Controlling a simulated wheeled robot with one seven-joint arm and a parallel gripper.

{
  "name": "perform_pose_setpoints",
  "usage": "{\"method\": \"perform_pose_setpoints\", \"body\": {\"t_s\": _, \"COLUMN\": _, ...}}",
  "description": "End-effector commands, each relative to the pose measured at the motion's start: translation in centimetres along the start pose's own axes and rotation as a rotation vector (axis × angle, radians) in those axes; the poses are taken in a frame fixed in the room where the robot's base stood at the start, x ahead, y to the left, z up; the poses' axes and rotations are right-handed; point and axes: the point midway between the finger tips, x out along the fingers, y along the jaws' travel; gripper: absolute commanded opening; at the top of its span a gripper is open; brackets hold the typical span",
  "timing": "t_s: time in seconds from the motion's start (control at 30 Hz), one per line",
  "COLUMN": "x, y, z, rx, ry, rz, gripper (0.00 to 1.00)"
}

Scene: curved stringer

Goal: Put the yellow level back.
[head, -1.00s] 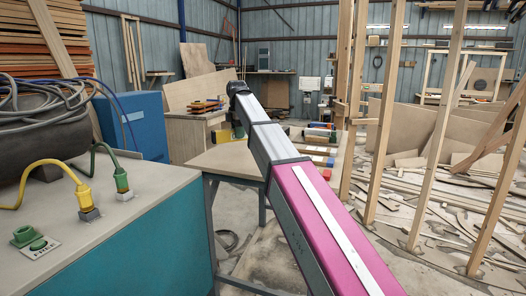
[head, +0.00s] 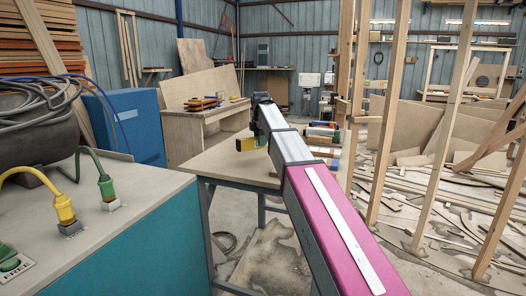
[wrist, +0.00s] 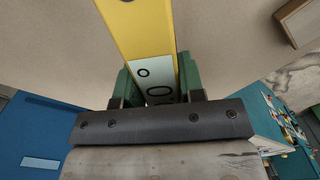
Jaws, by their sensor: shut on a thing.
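The yellow level (wrist: 147,35) runs up the wrist view from between the two green fingers of my gripper (wrist: 152,88). It carries a white label with dark markings. My gripper is shut on it. In the head view a short yellow part of the level (head: 246,145) shows just left of my arm, over the near wooden-topped table (head: 220,160). I cannot tell whether it touches the tabletop. My arm hides the rest of the level and most of the gripper there.
Several coloured items (head: 324,132) lie on the table right of my arm. A teal cabinet (head: 140,240) with plugs stands at left front. Upright timber studs (head: 388,110) stand at right, with scattered boards behind. A wooden bench (head: 203,125) stands behind.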

Motion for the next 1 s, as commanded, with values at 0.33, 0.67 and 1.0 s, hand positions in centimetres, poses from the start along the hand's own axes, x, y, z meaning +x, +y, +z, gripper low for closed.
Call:
{"method": "perform_pose_setpoints", "body": {"t_s": 0.33, "x": 2.1, "y": -0.1, "z": 1.1, "rx": 0.000, "ry": 0.000, "rz": -0.001, "gripper": 0.02}}
{"method": "perform_pose_setpoints", "body": {"t_s": 0.67, "x": 4.6, "y": 0.0, "z": 1.1, "rx": 0.000, "ry": 0.000, "rz": 0.000, "gripper": 0.02}}
{"method": "perform_pose_setpoints", "body": {"t_s": 1.0, "x": 4.9, "y": 0.0, "z": 1.1, "rx": 0.000, "ry": 0.000, "rz": 0.000, "gripper": 0.61}}
